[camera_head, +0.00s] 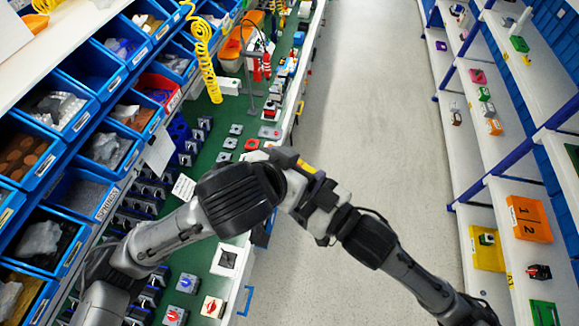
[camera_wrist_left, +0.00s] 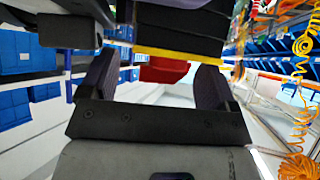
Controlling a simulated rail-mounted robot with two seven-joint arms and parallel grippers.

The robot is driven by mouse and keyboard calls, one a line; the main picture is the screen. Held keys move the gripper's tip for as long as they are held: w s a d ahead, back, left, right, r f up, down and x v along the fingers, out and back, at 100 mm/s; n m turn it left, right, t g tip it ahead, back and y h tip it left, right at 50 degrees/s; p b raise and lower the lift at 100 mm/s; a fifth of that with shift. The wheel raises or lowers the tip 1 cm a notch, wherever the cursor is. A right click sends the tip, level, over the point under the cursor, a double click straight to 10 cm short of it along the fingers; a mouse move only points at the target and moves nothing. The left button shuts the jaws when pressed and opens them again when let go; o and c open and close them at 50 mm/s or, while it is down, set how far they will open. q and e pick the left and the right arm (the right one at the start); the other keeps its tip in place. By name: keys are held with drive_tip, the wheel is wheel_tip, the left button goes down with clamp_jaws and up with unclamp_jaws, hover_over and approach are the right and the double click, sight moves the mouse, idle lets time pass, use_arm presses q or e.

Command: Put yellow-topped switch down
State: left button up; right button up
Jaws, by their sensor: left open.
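A yellow-topped switch is in the left wrist view, with a black body, a yellow plate (camera_wrist_left: 190,54) and a red knob (camera_wrist_left: 163,70). In the head view, its yellow edge (camera_head: 306,166) seems to show beside a dark block where the arms meet. My left gripper (camera_wrist_left: 153,79) is open, with one finger on each side of the red knob in the left wrist view. I cannot tell whether the fingers touch it. My right gripper is hard to make out among the dark parts in the head view, and what holds the switch is hidden.
A green bench at left carries several switches, including a blue-knobbed one (camera_head: 187,284) and a red-knobbed one (camera_head: 212,307). Blue bins (camera_head: 90,63) line the left. A yellow coiled cord (camera_head: 205,60) hangs over the bench. White shelves (camera_head: 480,125) stand right, and the aisle floor (camera_head: 360,100) is clear.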

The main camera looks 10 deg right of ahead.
use_arm(q)
drive_tip(key=shift+d, duration=0.1)
drive_tip(key=c, duration=0.7)
drive_tip(key=shift+s, duration=0.1)
drive_tip(key=shift+c, duration=1)
use_arm(e)
drive_tip(key=o, duration=1.1)
